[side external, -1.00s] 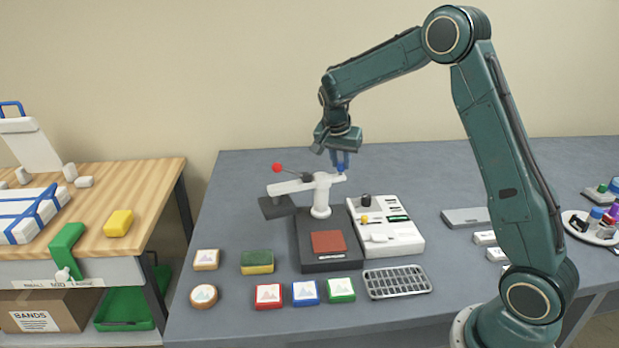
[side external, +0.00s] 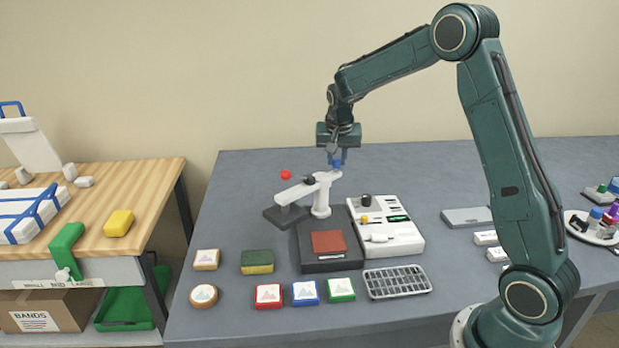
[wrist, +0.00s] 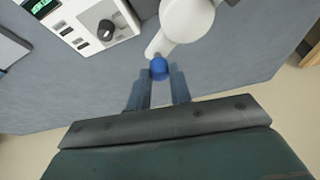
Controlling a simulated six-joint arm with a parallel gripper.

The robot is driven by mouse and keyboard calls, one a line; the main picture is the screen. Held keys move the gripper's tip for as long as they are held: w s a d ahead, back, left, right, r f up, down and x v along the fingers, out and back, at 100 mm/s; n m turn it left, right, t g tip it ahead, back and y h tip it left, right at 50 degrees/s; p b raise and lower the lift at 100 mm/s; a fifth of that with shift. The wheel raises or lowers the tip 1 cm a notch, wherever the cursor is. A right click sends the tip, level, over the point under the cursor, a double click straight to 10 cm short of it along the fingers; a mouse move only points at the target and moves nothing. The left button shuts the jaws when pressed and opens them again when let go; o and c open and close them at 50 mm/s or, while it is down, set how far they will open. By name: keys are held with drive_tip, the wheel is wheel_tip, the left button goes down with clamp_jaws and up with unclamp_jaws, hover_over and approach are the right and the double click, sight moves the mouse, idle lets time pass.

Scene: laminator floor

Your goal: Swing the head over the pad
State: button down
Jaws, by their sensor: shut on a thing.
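The press has a white swing arm (side external: 297,191) on a white post (side external: 321,201), with a dark flat head (side external: 286,217) under its left end and a red ball knob (side external: 286,175) above. The head hangs left of the dark base, off the brick-red pad (side external: 328,242). A blue knob (wrist: 159,68) tops the short rear end of the arm. My gripper (side external: 337,160) points down and is shut on the blue knob, its fingers (wrist: 158,84) either side of it in the wrist view.
A white control box (side external: 400,239) with a black dial stands right of the base. A grey slotted rack (side external: 397,282), several framed tiles and a green-yellow sponge (side external: 257,262) lie in front and to the left. The table behind the press is clear.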

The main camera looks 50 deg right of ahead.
drive_tip(key=shift+w+a+n+t+y, duration=0.15)
drive_tip(key=shift+w+n+t+y, duration=0.4)
drive_tip(key=shift+n, duration=1.25)
drive_tip(key=shift+w+a+n+t+y, duration=0.15)
drive_tip(key=shift+w+n+y, duration=0.7)
drive_tip(key=shift+n, duration=0.95)
drive_tip(key=shift+w+a+n+t+y, duration=0.3)
drive_tip(key=shift+w+n, duration=0.65)
drive_tip(key=shift+n, duration=0.85)
drive_tip(key=c, duration=1.3)
unclamp_jaws()
drive_tip(key=shift+o, duration=0.2)
drive_tip(key=shift+r, duration=0.1)
drive_tip(key=v, duration=1.3)
drive_tip(key=shift+d+r, duration=0.2)
drive_tip(key=shift+r, duration=0.15)
